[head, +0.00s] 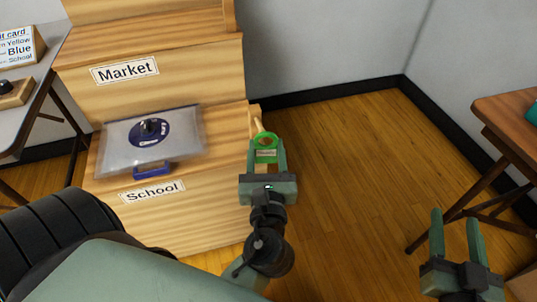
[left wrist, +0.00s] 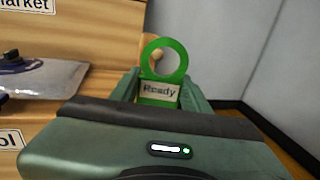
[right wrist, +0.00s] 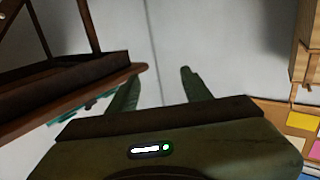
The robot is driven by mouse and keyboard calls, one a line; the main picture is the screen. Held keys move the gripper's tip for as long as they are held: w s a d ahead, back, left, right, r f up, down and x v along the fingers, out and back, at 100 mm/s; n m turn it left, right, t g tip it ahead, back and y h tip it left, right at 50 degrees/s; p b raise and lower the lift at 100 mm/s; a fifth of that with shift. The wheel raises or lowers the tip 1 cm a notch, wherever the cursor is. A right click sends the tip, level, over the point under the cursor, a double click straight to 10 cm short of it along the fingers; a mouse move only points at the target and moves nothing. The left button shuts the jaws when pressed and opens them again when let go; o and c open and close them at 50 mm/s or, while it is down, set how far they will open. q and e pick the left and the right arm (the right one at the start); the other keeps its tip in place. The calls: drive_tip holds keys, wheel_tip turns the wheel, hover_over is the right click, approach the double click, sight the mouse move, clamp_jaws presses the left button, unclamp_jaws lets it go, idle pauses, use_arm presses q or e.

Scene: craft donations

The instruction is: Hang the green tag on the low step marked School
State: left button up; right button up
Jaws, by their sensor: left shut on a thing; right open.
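The green tag (head: 266,153) has a ring on top and a label reading "Ready" (left wrist: 158,91). My left gripper (head: 267,146) is shut on its lower part and holds it upright at the right side of the low step (head: 215,190), which bears the School sign (head: 152,191). A light wooden peg (head: 258,124) stands out there. In the left wrist view the peg's end (left wrist: 157,57) shows through or just behind the ring; I cannot tell whether it passes through. My right gripper (head: 455,215) is open and empty, over the floor at right.
A clear pouch (head: 115,155) with a round blue label lies on the low step, a blue piece (head: 153,171) at its front. The step above bears the Market sign (head: 124,70). A brown table (head: 505,115) stands right, a grey table (head: 40,75) left. Floor between is clear.

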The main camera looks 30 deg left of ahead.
use_arm(q)
drive_tip(key=shift+a+x, duration=0.2)
drive_tip(key=shift+x, duration=0.85)
drive_tip(key=shift+w+a+f+p, duration=0.3)
drive_tip(key=shift+w+a, duration=0.25)
drive_tip(key=shift+a, duration=0.15)
drive_tip(key=shift+w+a+f+p, duration=0.2)
drive_tip(key=shift+w+a+f, duration=0.1)
drive_tip(key=shift+w+a, duration=0.35)
use_arm(e)
drive_tip(key=shift+s+d+f+g+h, duration=0.15)
drive_tip(key=shift+f+g, duration=0.3)
drive_tip(key=shift+f, duration=0.3)
drive_tip(key=shift+s+d+f+g+h, duration=0.1)
drive_tip(key=shift+s+d+f+g, duration=0.1)
drive_tip(key=shift+f+g, duration=0.35)
drive_tip(key=shift+s+d+f+g+h, duration=0.15)
drive_tip(key=shift+f+g, duration=0.15)
drive_tip(key=shift+f, duration=0.6)
use_arm(q)
drive_tip(key=shift+s+a, duration=0.1)
drive_tip(key=o, duration=1.4)
drive_tip(key=shift+c, duration=0.2)
drive_tip(key=shift+s, duration=0.1)
